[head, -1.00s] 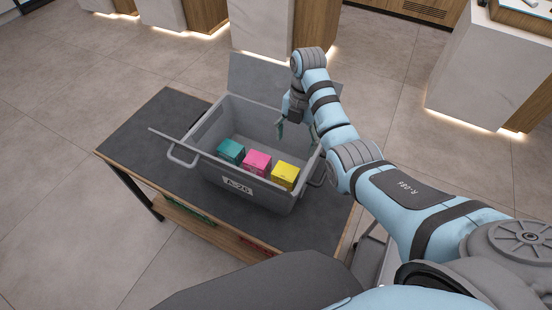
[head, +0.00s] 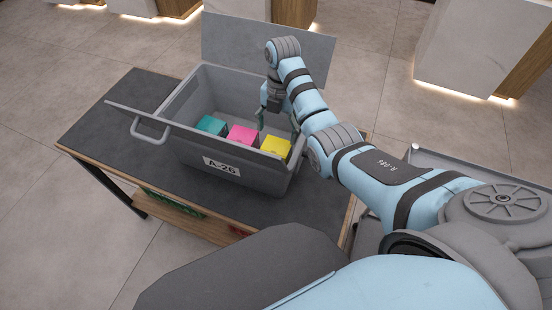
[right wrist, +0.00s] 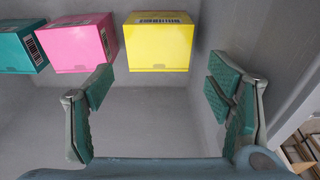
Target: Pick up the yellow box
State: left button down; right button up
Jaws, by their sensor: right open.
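The yellow box (head: 276,146) sits in the grey crate (head: 238,178), at the right end of a row of three boxes. In the right wrist view the yellow box (right wrist: 158,42) is at the top middle, with a barcode label on its upper edge. My right gripper (head: 277,124) is over the crate, just behind the yellow box in the head view. In the right wrist view my right gripper (right wrist: 165,100) is open and empty, its fingers apart below the box and not touching it. My left gripper is not in view.
A pink box (head: 241,135) and a teal box (head: 211,126) stand left of the yellow one. The crate's wall rises close to the right finger in the wrist view. The crate, its lid flaps (head: 290,50) open, stands on a dark table (head: 110,125).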

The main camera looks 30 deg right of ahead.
aim_at(276, 152)
jog(key=f, duration=0.3)
jog(key=f+b, duration=0.1)
jog(key=f, duration=0.3)
jog(key=f+b, duration=0.1)
jog(key=f, duration=0.2)
jog(key=shift+s+a+f, duration=0.15)
jog(key=shift+a+f, duration=0.05)
jog(key=shift+a, duration=0.05)
jog(key=c, duration=0.9)
